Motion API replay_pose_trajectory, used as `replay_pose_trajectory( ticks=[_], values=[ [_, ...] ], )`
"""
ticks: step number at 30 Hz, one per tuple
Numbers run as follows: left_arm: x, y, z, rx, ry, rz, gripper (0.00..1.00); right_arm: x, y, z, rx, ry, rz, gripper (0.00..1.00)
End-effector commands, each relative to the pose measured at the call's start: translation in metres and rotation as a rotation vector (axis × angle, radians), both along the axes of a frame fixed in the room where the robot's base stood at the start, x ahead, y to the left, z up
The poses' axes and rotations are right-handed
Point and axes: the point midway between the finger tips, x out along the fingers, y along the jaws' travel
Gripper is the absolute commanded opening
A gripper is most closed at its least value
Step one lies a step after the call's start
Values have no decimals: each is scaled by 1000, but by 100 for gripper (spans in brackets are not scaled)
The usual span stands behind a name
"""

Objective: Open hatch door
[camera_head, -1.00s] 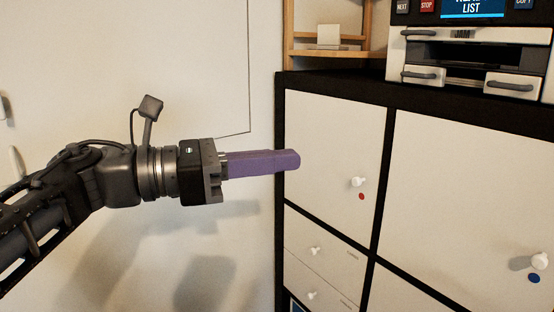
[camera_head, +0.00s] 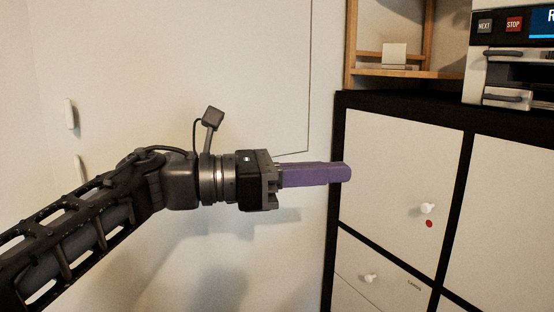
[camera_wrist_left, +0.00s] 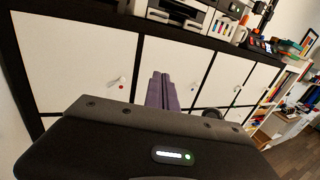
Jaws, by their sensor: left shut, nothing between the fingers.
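A white cabinet door (camera_head: 395,160) with a white knob (camera_head: 428,208) and a red dot below it is at right in the head view. A large white panel (camera_head: 240,70) outlined by a thin dark line is on the wall at left. I cannot tell which of these is the hatch door. My left gripper (camera_head: 346,172) has its purple fingers shut and empty, pointing right. Its tips overlap the cabinet's left edge in the picture; contact cannot be told. In the left wrist view the fingers (camera_wrist_left: 162,90) show left of centre, right of the red-dotted knob (camera_wrist_left: 122,83). My right gripper is out of view.
The black-framed cabinet (camera_head: 400,108) carries a printer (camera_head: 512,60) and a wooden shelf (camera_head: 428,75) on top. A lower drawer with a white knob (camera_head: 369,278) sits beneath the door. Two small white fittings, one the upper fitting (camera_head: 70,113), are on the wall at far left.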

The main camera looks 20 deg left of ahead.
Motion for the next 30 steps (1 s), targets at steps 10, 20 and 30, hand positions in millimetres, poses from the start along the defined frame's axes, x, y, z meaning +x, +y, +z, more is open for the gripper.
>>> replay_pose_trajectory(
  ticks=[10,20,30],
  values=[
    [39,56,-3,1,2,3,0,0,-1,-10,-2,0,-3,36],
    [50,74,-1,2,1,1,0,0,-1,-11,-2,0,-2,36],
    [50,74,-1,1,1,1,13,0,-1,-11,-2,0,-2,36]
  ],
)
